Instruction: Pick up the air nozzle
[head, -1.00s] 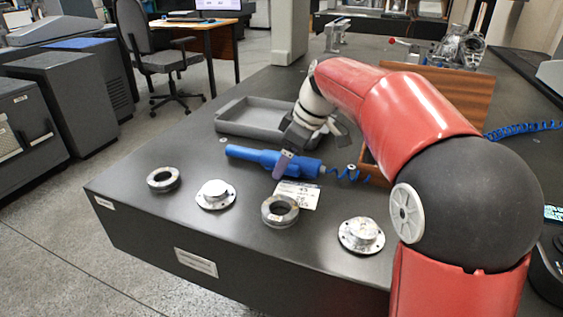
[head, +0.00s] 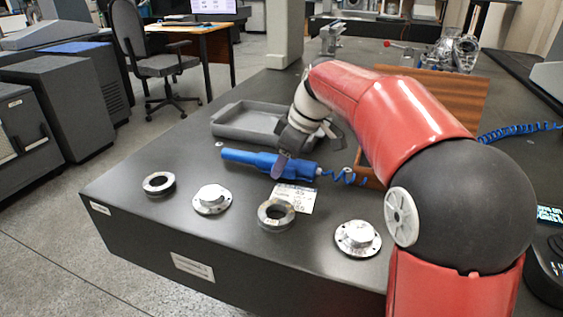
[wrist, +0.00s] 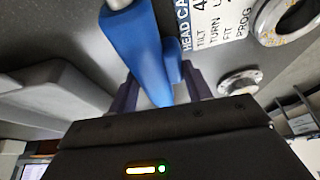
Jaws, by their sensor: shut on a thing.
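The blue air nozzle (head: 245,157) lies along the dark table top, with its coiled blue hose (head: 345,177) at its right end. My gripper (head: 281,163) is down at the nozzle's middle, with a finger showing on its near side. In the wrist view the blue nozzle body (wrist: 137,50) runs down between the two dark fingers of my gripper (wrist: 155,95), which are shut on it. The far finger is mostly hidden in the head view. I cannot tell whether the nozzle is clear of the table.
A grey tray (head: 222,128) stands just behind the nozzle. A printed card (head: 295,198) lies in front. Metal rings and flanged parts, such as a ring (head: 276,214) and a flange (head: 357,238), line the near edge. A wooden board (head: 440,95) stands at right.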

